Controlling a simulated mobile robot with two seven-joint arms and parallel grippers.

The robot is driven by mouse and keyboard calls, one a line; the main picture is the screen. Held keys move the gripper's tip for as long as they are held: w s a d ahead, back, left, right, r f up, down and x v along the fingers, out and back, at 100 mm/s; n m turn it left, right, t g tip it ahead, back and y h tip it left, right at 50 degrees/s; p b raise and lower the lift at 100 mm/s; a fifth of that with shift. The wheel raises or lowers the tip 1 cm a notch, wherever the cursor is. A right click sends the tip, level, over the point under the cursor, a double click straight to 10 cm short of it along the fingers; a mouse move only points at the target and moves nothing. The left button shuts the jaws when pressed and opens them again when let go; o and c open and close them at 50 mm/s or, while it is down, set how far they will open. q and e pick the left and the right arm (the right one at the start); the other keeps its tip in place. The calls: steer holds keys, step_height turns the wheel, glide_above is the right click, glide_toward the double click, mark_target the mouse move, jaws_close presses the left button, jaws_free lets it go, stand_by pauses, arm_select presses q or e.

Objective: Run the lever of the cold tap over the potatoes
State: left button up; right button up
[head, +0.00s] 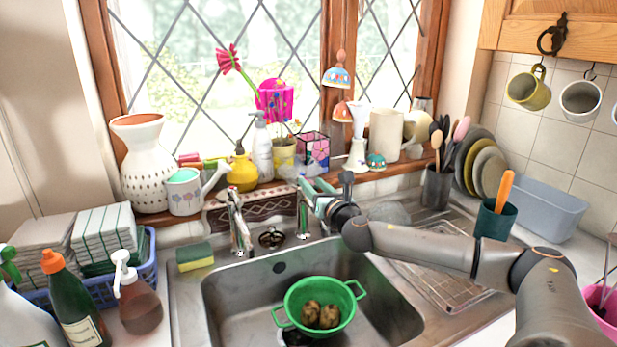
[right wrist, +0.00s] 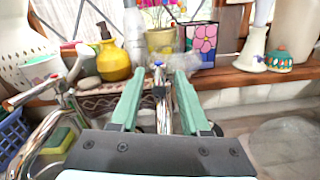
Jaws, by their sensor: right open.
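The cold tap (head: 303,218) is the right-hand chrome tap behind the sink. In the right wrist view its blue-marked top (right wrist: 158,66) shows between my fingers. My right gripper (head: 313,187) is open at this tap's upper part, one green finger to each side; I cannot tell whether either touches it. The lever is partly hidden. No water shows from the tap. My left gripper is out of view.
Another chrome tap (head: 237,225) stands to the left. The windowsill (head: 345,178) behind is crowded with a vase, pots and bottles. A sponge (head: 195,257) lies on the left sink edge. A wire rack (head: 440,280) lies on the right, under my right arm.

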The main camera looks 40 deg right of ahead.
mark_target(305, 176)
steer(key=shift+x, duration=1.55)
jaws_close()
steer(key=shift+s+r, duration=0.1)
steer(key=shift+r, duration=0.15)
